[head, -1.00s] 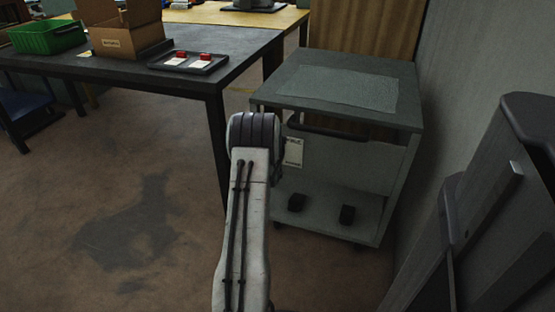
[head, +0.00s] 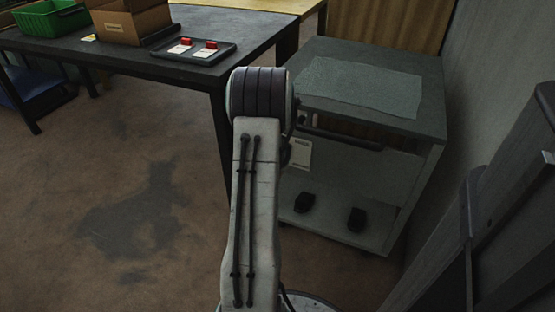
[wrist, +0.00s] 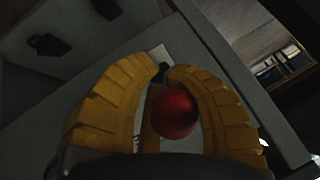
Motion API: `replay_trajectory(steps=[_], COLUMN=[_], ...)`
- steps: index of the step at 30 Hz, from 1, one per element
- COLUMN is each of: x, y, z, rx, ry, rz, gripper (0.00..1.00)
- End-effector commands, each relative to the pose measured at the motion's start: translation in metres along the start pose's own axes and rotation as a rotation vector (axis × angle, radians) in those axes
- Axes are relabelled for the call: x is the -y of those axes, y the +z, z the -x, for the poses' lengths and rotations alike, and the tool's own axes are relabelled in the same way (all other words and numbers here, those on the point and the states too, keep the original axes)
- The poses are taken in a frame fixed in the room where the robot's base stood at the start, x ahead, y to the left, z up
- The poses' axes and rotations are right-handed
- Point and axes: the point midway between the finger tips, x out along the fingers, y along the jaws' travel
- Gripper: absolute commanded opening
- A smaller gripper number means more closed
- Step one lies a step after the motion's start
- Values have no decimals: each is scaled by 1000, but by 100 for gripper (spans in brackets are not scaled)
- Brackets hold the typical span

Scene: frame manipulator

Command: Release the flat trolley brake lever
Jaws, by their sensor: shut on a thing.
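The grey flat trolley (head: 425,105) stands right of my arm in the head view, with a dark handle bar (head: 340,138) under its top. In the wrist view my gripper (wrist: 164,72) has its yellow ribbed fingers closed around a round red knob (wrist: 175,112), which appears to be the brake lever's end. The lever's shaft is mostly hidden by the fingers. A grey trolley panel (wrist: 110,75) lies just beyond the fingertips. In the head view my arm hides the gripper and the knob.
Two black blocks (head: 304,203) (head: 356,219) sit on the trolley's lower shelf. A white tag (head: 301,153) hangs on its front. A dark table (head: 120,55) with a tray (head: 193,53) stands to the left. A wall (head: 490,110) is close on the right. Floor at left is clear.

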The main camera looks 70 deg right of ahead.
Motion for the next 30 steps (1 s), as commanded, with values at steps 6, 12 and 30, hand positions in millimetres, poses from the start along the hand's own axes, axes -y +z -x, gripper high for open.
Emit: replay_trajectory(steps=[6,12,30], x=[14,14,10], y=[-14,-14,-11], z=[6,6,4], rx=[-36,-36,-29], ry=[-27,-27,-21], rz=[12,12,7], gripper=[0,0,56])
